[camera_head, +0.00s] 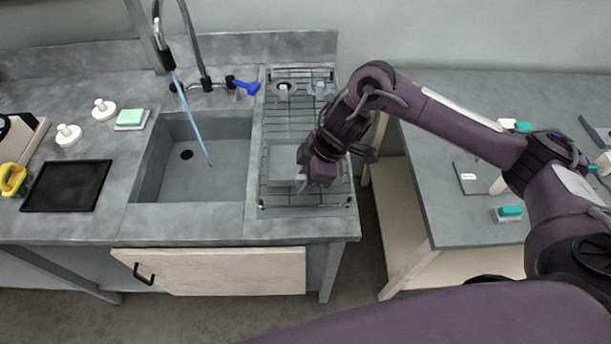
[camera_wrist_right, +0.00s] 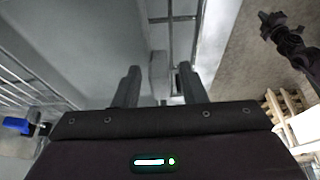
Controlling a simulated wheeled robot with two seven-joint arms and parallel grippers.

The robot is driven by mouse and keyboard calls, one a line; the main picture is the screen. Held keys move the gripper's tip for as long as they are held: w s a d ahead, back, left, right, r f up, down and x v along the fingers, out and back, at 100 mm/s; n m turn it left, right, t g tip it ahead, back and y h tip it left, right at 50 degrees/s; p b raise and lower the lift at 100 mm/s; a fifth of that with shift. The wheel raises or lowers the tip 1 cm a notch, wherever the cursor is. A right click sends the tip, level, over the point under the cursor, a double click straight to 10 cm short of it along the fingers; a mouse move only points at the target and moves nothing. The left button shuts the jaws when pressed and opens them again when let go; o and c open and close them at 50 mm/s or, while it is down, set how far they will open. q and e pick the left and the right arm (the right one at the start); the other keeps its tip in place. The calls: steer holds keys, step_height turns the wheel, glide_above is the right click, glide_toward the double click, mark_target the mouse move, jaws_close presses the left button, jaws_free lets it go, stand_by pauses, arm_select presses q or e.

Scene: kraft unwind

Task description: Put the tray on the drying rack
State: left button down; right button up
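The wire drying rack (camera_head: 305,118) stands on the counter right of the sink. A flat grey piece that looks like the tray (camera_head: 283,160) is at the rack's front half, partly hidden by my right gripper. In the right wrist view a broad grey surface (camera_wrist_right: 88,45) fills the upper left, probably the same tray. My right gripper (camera_head: 303,183) is low over the rack's front, beside the grey piece. In the wrist view its two fingers (camera_wrist_right: 160,88) stand apart, with nothing clearly clamped between them. My left gripper is not in view.
The sink (camera_head: 187,165) has water running from the tap. A black flat panel (camera_head: 67,186), a green sponge (camera_head: 131,118) and white knobbed pieces lie left of it. A blue tap handle (camera_head: 246,87) is near the rack. A gap separates the counter from the right table (camera_head: 440,200).

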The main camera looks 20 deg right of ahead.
steer(key=shift+d+r, duration=0.1)
steer(key=shift+r, duration=0.3)
steer(key=v, duration=1.1)
steer(key=shift+r+p, duration=0.2)
steer(key=shift+p, duration=0.2)
steer(key=shift+s+d, duration=0.1)
